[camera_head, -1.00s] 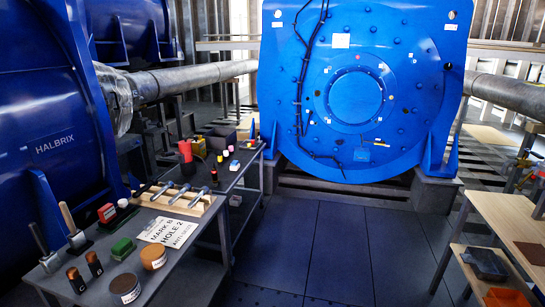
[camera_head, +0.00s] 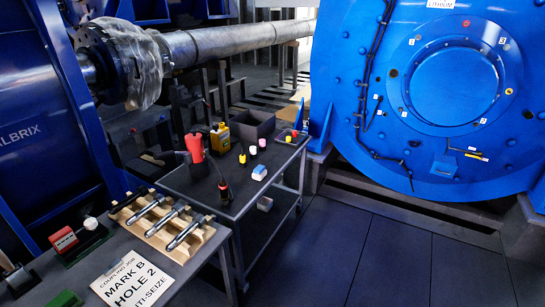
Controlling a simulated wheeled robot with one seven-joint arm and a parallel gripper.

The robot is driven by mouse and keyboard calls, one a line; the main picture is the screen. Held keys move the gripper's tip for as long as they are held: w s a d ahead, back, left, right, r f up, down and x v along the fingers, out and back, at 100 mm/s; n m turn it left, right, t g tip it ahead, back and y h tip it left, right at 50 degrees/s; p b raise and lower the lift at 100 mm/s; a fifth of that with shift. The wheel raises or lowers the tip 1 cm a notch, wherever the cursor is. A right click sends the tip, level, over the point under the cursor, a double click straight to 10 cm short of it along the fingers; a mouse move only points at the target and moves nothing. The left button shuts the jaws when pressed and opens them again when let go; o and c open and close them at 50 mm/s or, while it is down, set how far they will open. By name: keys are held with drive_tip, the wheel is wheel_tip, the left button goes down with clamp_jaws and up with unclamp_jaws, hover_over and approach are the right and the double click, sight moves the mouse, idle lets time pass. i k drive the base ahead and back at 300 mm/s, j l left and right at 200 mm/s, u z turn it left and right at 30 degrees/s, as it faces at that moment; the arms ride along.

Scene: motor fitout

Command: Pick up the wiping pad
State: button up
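I cannot tell for certain which thing is the wiping pad. A small white-and-blue block (camera_head: 259,172) lies on the top of the dark cart (camera_head: 229,207). A pale block (camera_head: 265,203) sits lower, on the cart's lower shelf. On the near bench, a green block (camera_head: 65,299) is cut off by the bottom edge, and a red block with a white label (camera_head: 63,240) stands in a dark holder. My gripper is not in view.
The near bench (camera_head: 120,250) also holds a wooden rack with metal tools (camera_head: 162,222) and a lettered card (camera_head: 132,281). The cart carries a red tool (camera_head: 195,145), a yellow device (camera_head: 220,137) and a dark bin (camera_head: 253,126). Open floor (camera_head: 370,255) lies right of the cart.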

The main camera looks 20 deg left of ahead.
sight(260, 172)
drive_tip(key=i+u, duration=0.2)
drive_tip(key=i, duration=0.2)
drive_tip(key=i+l+u, duration=0.2)
drive_tip(key=i, duration=0.25)
drive_tip(key=i+l+u, duration=0.2)
drive_tip(key=i, duration=0.2)
drive_tip(key=i+l+u, duration=0.2)
drive_tip(key=i, duration=0.2)
drive_tip(key=i+l+u, duration=0.45)
drive_tip(key=u, duration=0.15)
drive_tip(key=i+l+u, duration=0.4)
drive_tip(key=l+u, duration=0.2)
drive_tip(key=i+l+u, duration=0.15)
drive_tip(key=l+u, duration=0.15)
drive_tip(key=l, duration=0.2)
drive_tip(key=l+u, duration=0.3)
drive_tip(key=i+l, duration=0.05)
drive_tip(key=l, duration=0.1)
